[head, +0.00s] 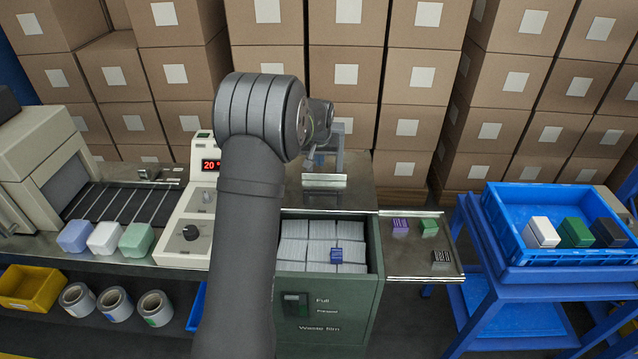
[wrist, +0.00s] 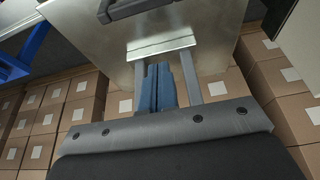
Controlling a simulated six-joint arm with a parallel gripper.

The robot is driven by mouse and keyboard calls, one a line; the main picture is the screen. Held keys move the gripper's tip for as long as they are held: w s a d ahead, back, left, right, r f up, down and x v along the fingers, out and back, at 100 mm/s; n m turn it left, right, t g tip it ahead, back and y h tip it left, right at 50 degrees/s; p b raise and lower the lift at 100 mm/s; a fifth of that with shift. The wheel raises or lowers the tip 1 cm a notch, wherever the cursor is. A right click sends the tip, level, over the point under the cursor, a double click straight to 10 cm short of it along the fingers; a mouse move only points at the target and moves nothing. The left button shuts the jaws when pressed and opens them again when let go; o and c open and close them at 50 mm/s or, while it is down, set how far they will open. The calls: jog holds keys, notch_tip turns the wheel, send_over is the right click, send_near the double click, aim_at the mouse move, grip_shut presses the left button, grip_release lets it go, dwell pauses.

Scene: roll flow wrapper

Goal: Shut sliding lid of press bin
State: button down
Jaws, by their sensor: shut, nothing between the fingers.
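The press bin (head: 335,312) is a green box marked "Waste film". Its top is open and shows white stacked material (head: 305,240) and a small blue block (head: 336,255). A flat metal plate, which looks like the sliding lid (head: 405,262), sticks out to the right of the opening.
Grey posts and a pale strip (wrist: 160,47) are close around my fingers. A black handle (wrist: 135,8) sits on a metal surface beyond. A blue tray (head: 505,248) on a blue cart is at the right. The wrapper's control panel (head: 190,228) is at the left. Stacked cartons (head: 400,90) fill the back.

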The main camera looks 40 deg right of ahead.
jog(key=x, duration=0.9)
jog(key=shift+a+f, duration=0.1)
jog(key=shift+f, duration=0.2)
jog(key=shift+s+a+r, duration=0.2)
jog(key=shift+s+a, duration=0.55)
jog(key=shift+s+a+f, duration=0.1)
jog(key=shift+s+a, duration=0.5)
jog(key=s+a, duration=1.7)
jog(key=shift+s+a, duration=0.2)
jog(key=shift+a+f, duration=0.1)
